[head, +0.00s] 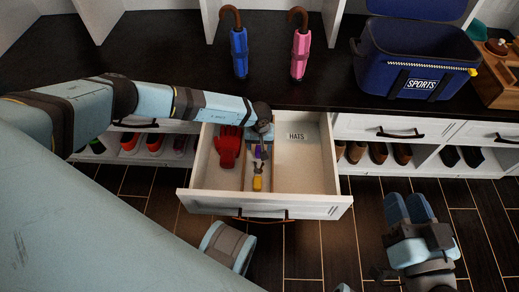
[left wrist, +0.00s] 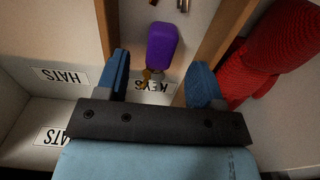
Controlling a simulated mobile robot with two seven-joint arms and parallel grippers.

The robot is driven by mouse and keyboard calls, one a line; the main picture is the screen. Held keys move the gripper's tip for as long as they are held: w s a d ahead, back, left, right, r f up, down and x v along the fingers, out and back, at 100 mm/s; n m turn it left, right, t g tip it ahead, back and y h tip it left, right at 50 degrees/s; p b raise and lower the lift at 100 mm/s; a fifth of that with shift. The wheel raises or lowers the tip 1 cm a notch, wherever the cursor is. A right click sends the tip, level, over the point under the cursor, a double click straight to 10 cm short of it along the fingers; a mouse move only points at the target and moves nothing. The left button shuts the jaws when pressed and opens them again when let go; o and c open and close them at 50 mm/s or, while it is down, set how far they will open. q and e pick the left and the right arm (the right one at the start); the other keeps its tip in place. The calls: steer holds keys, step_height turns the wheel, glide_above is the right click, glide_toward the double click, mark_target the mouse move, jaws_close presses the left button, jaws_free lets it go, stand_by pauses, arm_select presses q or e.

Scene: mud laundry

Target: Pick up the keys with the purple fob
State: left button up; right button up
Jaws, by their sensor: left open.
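The keys with the purple fob (left wrist: 162,45) lie in the narrow middle compartment of the open drawer (head: 196,199). In the left wrist view the fob is upright in the picture, with small brass-coloured metal below it, partly over the KEYS label (left wrist: 152,86). My left gripper (left wrist: 159,68) is open and empty above this compartment, its fingers on either side of the fob's lower end in the picture. Contact is not visible. In the head view the fob (head: 258,152) shows just below my left gripper (head: 262,133). My right gripper (head: 408,208) is at the lower right, away from the drawer.
A red glove (head: 228,146) fills the compartment left of the keys. Wooden dividers border the key compartment, which also holds a yellow-fobbed item (head: 257,183). The HATS compartment (head: 305,170) is empty. Two umbrellas and a blue SPORTS cooler (head: 415,60) stand on the dark counter.

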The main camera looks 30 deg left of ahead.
mark_target(259, 150)
arm_select(q)
step_height(259, 150, down, 3)
steer(key=shift+f+b, duration=0.15)
steer(key=shift+b, duration=0.35)
steer(key=shift+c, duration=0.4)
steer(key=c, duration=0.9)
